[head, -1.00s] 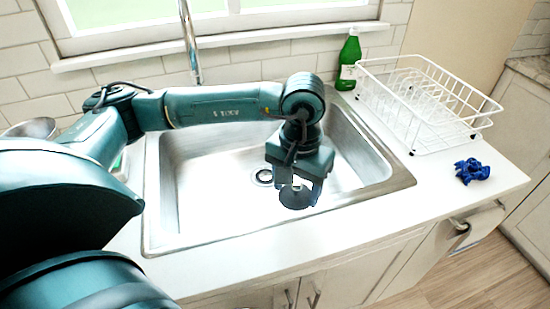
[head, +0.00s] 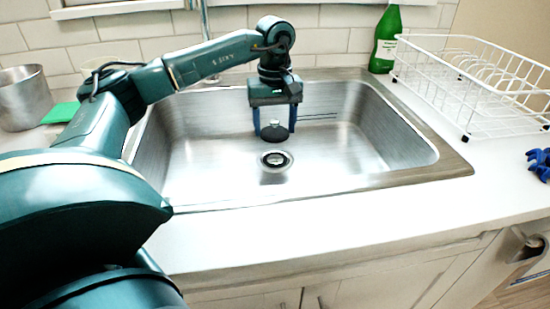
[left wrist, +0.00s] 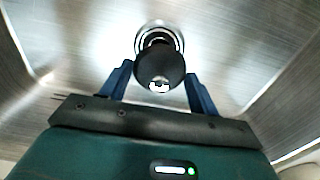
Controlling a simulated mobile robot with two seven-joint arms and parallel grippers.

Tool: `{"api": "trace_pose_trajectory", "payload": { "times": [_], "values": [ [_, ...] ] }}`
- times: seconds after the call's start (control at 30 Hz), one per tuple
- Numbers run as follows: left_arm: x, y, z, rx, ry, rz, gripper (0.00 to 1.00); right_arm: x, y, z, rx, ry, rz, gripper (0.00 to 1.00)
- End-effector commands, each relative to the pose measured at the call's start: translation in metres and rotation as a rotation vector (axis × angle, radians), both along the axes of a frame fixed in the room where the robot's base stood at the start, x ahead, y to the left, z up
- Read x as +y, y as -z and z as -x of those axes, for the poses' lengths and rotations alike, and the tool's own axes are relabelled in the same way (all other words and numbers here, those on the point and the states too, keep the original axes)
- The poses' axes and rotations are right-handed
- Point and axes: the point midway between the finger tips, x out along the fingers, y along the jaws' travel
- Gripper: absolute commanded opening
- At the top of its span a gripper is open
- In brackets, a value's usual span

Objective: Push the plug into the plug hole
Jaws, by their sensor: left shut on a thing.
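The black round plug (head: 274,132) is held between the fingers of my left gripper (head: 274,127), above the sink floor. In the left wrist view the plug (left wrist: 160,66) sits between the two blue fingers (left wrist: 160,84). The plug hole (head: 275,160) is a metal-rimmed drain in the sink floor, just below and nearer than the plug in the head view. In the left wrist view the plug covers part of the plug hole (left wrist: 160,33), whose rim shows beyond it. The plug appears apart from the hole. My right gripper is out of view.
The steel sink (head: 370,150) has walls around the gripper. A faucet (head: 204,30) rises behind it. A green bottle (head: 386,42) and a white dish rack (head: 475,85) stand at the right. A metal pot (head: 24,98) stands at the left. The front counter is clear.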

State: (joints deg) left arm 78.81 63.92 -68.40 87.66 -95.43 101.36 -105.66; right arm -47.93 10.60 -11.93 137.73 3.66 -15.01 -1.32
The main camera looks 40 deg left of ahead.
Motion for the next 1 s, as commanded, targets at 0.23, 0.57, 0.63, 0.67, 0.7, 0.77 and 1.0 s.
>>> {"api": "trace_pose_trajectory", "payload": {
  "times": [0.23, 0.57, 0.63, 0.67, 0.7, 0.77, 1.0],
  "values": [
    [0.0, 0.029, 0.0, 0.001, 0.002, 0.0, 0.39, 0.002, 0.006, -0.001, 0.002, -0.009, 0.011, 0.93],
    [0.0, 0.071, 0.0, -0.001, 0.003, 0.0, 0.39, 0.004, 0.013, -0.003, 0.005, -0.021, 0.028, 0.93],
    [0.0, 0.071, 0.0, -0.003, 0.003, 0.0, 0.39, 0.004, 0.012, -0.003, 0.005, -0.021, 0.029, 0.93],
    [0.0, 0.071, 0.0, -0.003, 0.003, 0.0, 0.39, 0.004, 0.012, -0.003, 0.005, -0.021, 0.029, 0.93],
    [0.0, 0.071, 0.0, -0.003, 0.003, 0.0, 0.39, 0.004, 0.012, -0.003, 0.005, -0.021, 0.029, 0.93],
    [0.0, 0.071, 0.0, -0.001, 0.003, 0.0, 0.39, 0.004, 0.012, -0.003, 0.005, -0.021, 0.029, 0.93],
    [-0.001, 0.074, 0.0, -0.001, 0.003, 0.0, 0.67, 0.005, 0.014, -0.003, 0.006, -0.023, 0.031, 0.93]
  ]
}}
